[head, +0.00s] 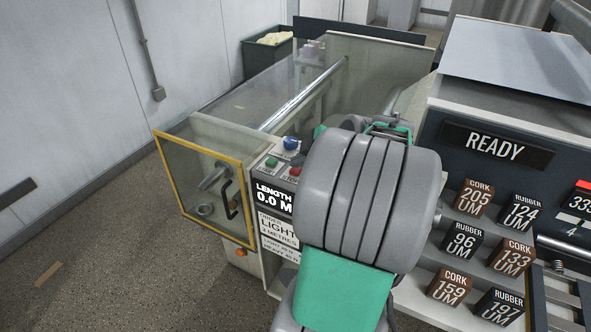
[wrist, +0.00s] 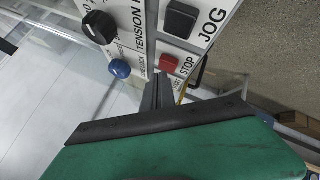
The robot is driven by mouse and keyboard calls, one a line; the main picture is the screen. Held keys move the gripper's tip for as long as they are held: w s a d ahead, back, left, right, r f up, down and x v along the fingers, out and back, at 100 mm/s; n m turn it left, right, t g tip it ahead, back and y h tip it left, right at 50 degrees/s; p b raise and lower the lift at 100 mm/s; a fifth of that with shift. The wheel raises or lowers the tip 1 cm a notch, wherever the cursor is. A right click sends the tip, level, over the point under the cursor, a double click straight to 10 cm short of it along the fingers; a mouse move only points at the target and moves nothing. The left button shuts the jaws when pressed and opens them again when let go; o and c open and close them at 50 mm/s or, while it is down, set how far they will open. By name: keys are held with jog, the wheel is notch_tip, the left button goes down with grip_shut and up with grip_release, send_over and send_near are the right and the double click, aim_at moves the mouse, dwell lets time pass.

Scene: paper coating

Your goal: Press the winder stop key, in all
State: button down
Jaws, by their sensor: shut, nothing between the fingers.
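The red stop key (wrist: 169,63), labelled STOP, sits on the white winder panel in the wrist view. It also shows in the head view (head: 295,171), beside a green key (head: 271,163). My gripper (wrist: 157,82) is shut and empty, its fingertips pointing at the panel close below the red key in the picture. I cannot tell whether they touch the panel. The green key's face is hidden in the wrist view. In the head view my arm hides the gripper's fingertips.
A black JOG key (wrist: 181,19), a black tension knob (wrist: 100,27) and a blue knob (wrist: 120,68) surround the stop key. The length display (head: 273,197) reads 0.0 M. A yellow-framed clear guard door (head: 205,190) stands left. Cork and rubber blocks (head: 473,198) sit right.

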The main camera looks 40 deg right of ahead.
jog(key=shift+f+b, duration=0.45)
jog(key=shift+b, duration=0.1)
dwell(0.4)
jog(key=shift+r, duration=0.15)
jog(key=shift+r+p, duration=0.35)
jog(key=shift+r, duration=0.4)
jog(key=shift+r+p, duration=1.3)
jog(key=shift+r, duration=1.25)
